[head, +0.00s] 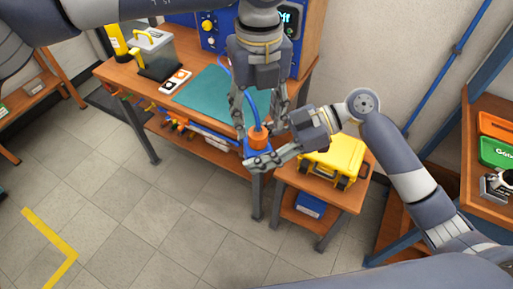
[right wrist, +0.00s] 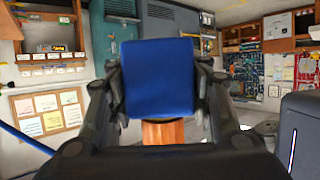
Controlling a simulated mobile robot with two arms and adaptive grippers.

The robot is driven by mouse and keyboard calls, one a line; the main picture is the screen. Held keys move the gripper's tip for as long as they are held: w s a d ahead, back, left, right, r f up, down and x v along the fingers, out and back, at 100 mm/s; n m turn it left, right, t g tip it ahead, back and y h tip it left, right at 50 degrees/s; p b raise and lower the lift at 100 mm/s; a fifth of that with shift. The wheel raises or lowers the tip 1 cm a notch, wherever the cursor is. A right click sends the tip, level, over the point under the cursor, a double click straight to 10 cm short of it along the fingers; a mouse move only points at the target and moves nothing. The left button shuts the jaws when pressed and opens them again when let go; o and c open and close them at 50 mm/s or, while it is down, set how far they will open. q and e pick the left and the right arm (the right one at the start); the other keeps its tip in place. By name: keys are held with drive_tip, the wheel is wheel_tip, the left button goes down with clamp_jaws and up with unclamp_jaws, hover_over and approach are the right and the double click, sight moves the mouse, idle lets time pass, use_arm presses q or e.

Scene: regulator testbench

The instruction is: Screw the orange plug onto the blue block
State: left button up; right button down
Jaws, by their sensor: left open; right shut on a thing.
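The blue block (head: 257,159) is held in the air by my right gripper (head: 263,157), which is shut on it. In the right wrist view the blue block (right wrist: 158,78) fills the space between my right fingers. The orange plug (head: 258,138) stands upright on top of the block in the head view, with a blue hose rising from it. The orange plug (right wrist: 163,132) also shows below the block in the right wrist view. My left gripper (head: 261,124) points down from above, open, with its fingers around the plug and apart from it. The thread is hidden.
Behind is a workbench with a green mat (head: 213,97), a clear box with a yellow handle (head: 157,54) and a blue regulator panel (head: 213,27). A yellow case (head: 334,157) sits on a small table to the right. Open floor lies to the left.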

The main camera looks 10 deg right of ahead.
sight(258, 132)
use_arm(q)
drive_tip(key=shift+f, duration=2.4)
drive_tip(key=c, duration=1.1)
drive_tip(key=o, duration=1.2)
drive_tip(key=shift+c, duration=0.2)
drive_tip(key=shift+r, duration=2.3)
drive_tip(key=shift+c, duration=0.3)
